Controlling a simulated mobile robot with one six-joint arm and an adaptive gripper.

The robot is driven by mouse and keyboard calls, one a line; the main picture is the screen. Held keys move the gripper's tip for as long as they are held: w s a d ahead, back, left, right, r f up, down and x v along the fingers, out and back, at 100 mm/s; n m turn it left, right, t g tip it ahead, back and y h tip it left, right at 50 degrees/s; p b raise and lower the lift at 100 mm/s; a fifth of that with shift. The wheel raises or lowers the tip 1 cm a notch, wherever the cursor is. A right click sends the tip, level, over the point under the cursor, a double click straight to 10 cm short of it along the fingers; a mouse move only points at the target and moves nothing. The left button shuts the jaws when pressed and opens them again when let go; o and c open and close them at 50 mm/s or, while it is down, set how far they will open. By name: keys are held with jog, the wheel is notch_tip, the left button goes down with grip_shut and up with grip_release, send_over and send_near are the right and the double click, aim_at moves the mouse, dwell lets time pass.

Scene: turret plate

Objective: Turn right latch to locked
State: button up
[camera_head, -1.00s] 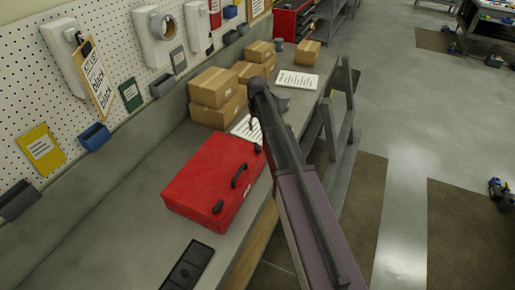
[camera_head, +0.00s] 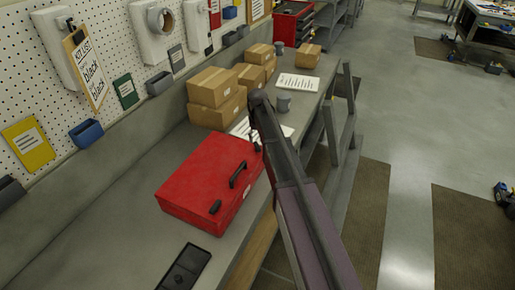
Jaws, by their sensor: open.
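A red toolbox (camera_head: 205,172) lies shut on the grey workbench. A black handle (camera_head: 238,174) is on its front side. One black latch (camera_head: 215,207) shows at the near end of that side. The other latch, at the far end, is hidden or merges with dark parts of my arm, so I cannot tell its position. My arm reaches in from the lower right, its dark end above the box's far corner. My gripper (camera_head: 254,139) is mostly hidden behind the arm. Only a small dark part shows close by the far corner, and I cannot tell whether it touches the latch.
A dark tray (camera_head: 185,268) lies nearer. A pegboard wall (camera_head: 35,85) borders the left. The bench is bare left of the toolbox.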

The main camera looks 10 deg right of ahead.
aim_at(257, 145)
jog(key=shift+f+b, duration=1.45)
jog(key=shift+f, duration=0.3)
grip_shut()
